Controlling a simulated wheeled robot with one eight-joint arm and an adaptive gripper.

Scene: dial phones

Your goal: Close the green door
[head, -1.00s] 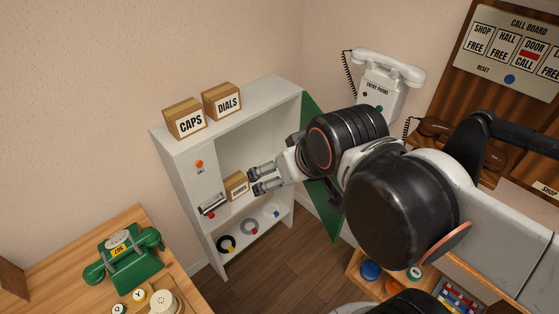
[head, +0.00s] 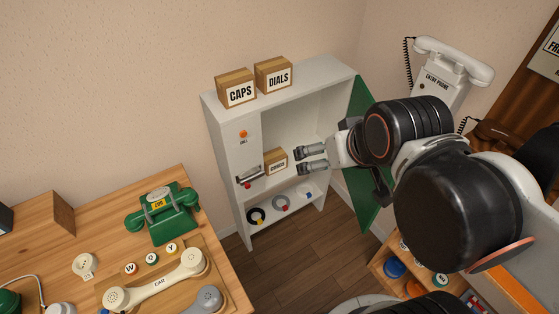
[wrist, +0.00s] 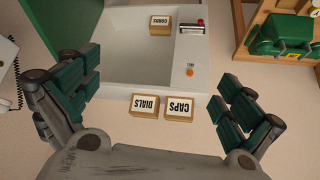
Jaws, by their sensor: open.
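The green door (head: 365,190) stands open on the right side of the white cabinet (head: 318,82), partly hidden behind my arm. My gripper (head: 312,160) is open and empty, in front of the cabinet's open compartment in the head view. In the wrist view, my gripper's fingers (wrist: 160,100) are spread wide with nothing between them. The white cabinet also shows there upside down (wrist: 128,70).
Boxes marked CAPS (head: 237,88) and DIALS (head: 273,75) stand on the cabinet. A small box (head: 276,161) sits inside. A desk with a green phone (head: 162,213) is at left. A white entry phone (head: 445,75) hangs at right. Wooden floor (head: 290,262) is clear between.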

